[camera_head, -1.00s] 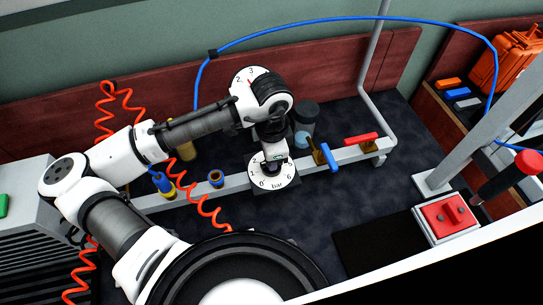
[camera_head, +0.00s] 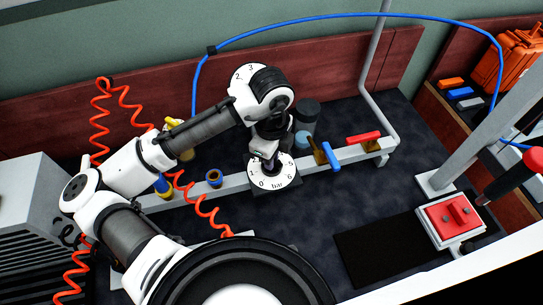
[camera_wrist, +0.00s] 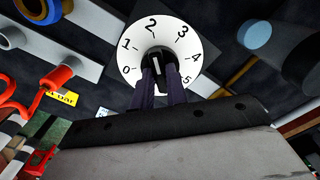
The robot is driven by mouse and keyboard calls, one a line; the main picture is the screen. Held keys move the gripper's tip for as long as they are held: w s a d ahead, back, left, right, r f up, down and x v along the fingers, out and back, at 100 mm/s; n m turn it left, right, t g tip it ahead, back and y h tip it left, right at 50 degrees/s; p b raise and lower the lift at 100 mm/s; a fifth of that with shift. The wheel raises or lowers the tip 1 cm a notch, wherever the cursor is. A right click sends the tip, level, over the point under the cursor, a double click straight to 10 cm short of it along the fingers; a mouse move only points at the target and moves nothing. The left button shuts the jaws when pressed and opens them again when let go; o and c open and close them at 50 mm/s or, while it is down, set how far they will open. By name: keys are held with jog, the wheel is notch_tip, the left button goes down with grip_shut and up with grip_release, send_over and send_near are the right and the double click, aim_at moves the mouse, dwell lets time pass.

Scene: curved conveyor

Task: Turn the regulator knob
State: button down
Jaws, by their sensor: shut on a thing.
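On the rail right of the dial are a blue-handled valve (camera_head: 330,156) and a red handle (camera_head: 363,138). A blue-ringed fitting (camera_head: 214,177) and a coiled orange hose (camera_head: 200,205) lie to the left. A red switch box (camera_head: 452,215) stands at the right.

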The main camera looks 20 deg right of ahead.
dwell(0.3)
jog(key=c, duration=1.4)
grip_release()
notch_tip(320, 180, up, 14)
jog(key=shift+b, duration=0.4)
jog(key=shift+f, duration=0.1)
